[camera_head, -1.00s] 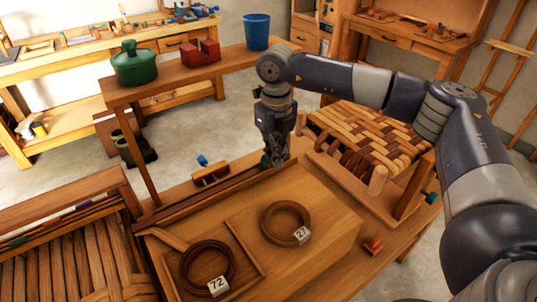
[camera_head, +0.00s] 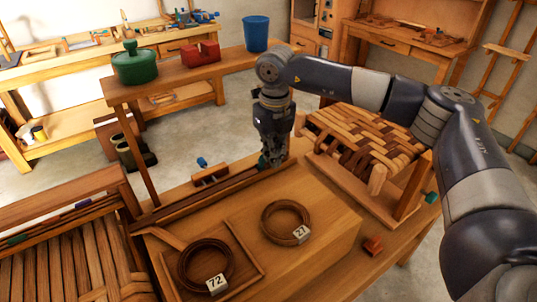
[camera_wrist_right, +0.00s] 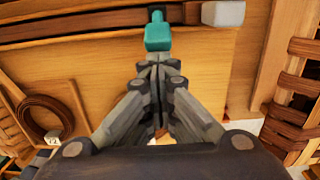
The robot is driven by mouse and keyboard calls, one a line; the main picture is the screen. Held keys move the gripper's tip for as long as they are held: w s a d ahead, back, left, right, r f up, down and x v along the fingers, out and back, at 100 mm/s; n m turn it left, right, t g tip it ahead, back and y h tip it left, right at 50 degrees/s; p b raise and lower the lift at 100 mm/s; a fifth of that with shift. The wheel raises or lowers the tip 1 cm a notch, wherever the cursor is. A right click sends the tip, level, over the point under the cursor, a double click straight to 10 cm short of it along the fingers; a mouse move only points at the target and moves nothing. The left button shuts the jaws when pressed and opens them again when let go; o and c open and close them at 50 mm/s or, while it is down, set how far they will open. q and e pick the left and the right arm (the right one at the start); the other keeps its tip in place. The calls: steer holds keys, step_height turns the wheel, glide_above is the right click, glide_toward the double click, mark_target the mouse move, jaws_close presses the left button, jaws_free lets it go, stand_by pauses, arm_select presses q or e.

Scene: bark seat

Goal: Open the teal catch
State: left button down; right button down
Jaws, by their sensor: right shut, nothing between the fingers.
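The teal catch (camera_wrist_right: 157,34) shows in the wrist view at the long dark slotted bar (camera_wrist_right: 85,24), just beyond my right fingertips. Its narrow end lies over the bar and its wider block points towards my fingers. In the head view only a bit of the catch (camera_head: 263,160) shows beside my gripper. My right gripper (camera_wrist_right: 156,66) has its fingers together, with nothing between them. In the head view it (camera_head: 271,160) points down at the bar's far end. I cannot tell whether the fingertips touch the catch. My left gripper is not in view.
Two coils, tagged 72 (camera_head: 205,265) and 27 (camera_head: 285,221), lie on the wooden bench top. A woven seat (camera_head: 370,140) stands close to the right of my gripper. A shelf with a green pot (camera_head: 136,68), red block (camera_head: 201,54) and blue cup (camera_head: 256,33) stands behind.

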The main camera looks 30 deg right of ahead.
steer(key=shift+w+d+f, duration=0.1)
steer(key=shift+w+f, duration=0.1)
steer(key=shift+f, duration=0.3)
steer(key=shift+w+f, duration=0.2)
steer(key=shift+f, duration=0.3)
steer(key=shift+w+a+f, duration=0.2)
steer(key=shift+w, duration=0.4)
steer(key=shift+w+a+f, duration=0.15)
steer(key=shift+w+a, duration=0.05)
steer(key=shift+w, duration=0.4)
steer(key=shift+w+f+g, duration=0.1)
steer(key=shift+g, duration=0.2)
steer(key=shift+s, duration=0.2)
steer(key=shift+s+d+r, duration=0.15)
steer(key=shift+s+r, duration=0.05)
steer(key=shift+r, duration=0.15)
steer(key=r+p, duration=0.1)
steer(key=r, duration=0.1)
steer(key=r+p, duration=0.2)
steer(key=shift+w+d+p, duration=0.1)
steer(key=shift+d+p, duration=0.2)
steer(key=shift+d, duration=0.1)
steer(key=r+p, duration=0.1)
steer(key=r, duration=0.2)
steer(key=shift+s+p, duration=0.2)
steer(key=shift+p, duration=0.1)
steer(key=shift+s+r, duration=0.1)
steer(key=shift+r, duration=0.2)
